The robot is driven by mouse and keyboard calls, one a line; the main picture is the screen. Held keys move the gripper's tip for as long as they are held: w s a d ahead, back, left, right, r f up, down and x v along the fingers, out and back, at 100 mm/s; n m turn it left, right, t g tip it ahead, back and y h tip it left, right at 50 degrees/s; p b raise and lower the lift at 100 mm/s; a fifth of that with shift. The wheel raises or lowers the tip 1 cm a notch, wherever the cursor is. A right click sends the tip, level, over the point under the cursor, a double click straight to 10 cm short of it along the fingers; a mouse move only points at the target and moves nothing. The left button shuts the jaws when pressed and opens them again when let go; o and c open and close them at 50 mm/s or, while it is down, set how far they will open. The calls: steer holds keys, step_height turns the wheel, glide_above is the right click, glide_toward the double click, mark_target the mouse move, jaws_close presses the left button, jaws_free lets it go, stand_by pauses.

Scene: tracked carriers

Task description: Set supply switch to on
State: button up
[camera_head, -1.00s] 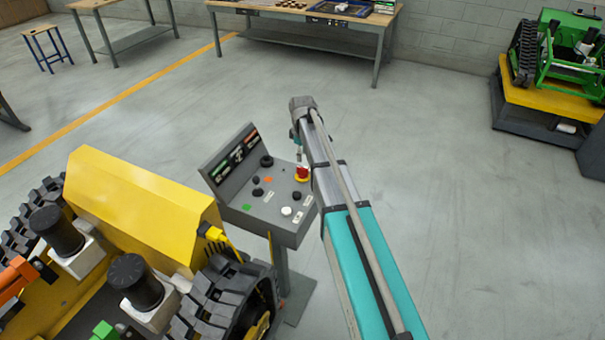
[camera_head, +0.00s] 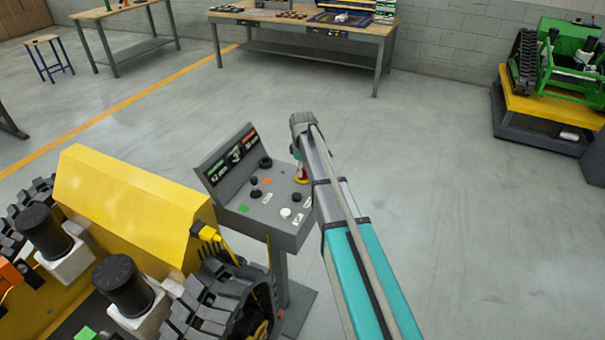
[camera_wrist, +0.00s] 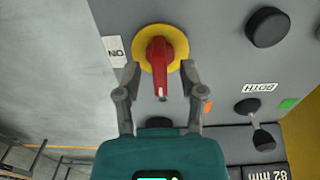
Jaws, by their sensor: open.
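The supply switch is a red rotary handle (camera_wrist: 160,58) on a round yellow plate (camera_wrist: 142,50). In the wrist view the handle runs vertically, with a pale mark near its lower end. An "ON" label (camera_wrist: 116,51), seen turned around, is left of the plate. My gripper (camera_wrist: 160,74) is open, with one finger on each side of the handle's lower part. Whether the fingers touch it I cannot tell. In the head view the switch (camera_head: 302,175) shows at the right of the grey control panel (camera_head: 290,236), partly hidden by my arm.
The panel also carries a large black knob (camera_wrist: 267,27), a small black lever (camera_wrist: 262,138) and a white button (camera_head: 285,213). A yellow tracked carrier (camera_head: 130,200) stands close on the left. The floor right of the panel is clear; a workbench (camera_head: 300,30) is behind.

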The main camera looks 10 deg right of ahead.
steer(key=shift+f, duration=0.1)
stand_by(0.3)
jaws_close()
steer(key=shift+m, duration=0.4)
steer(key=m, duration=0.3)
steer(key=shift+m, duration=0.3)
steer(key=m, duration=1.3)
steer(key=shift+m, duration=0.3)
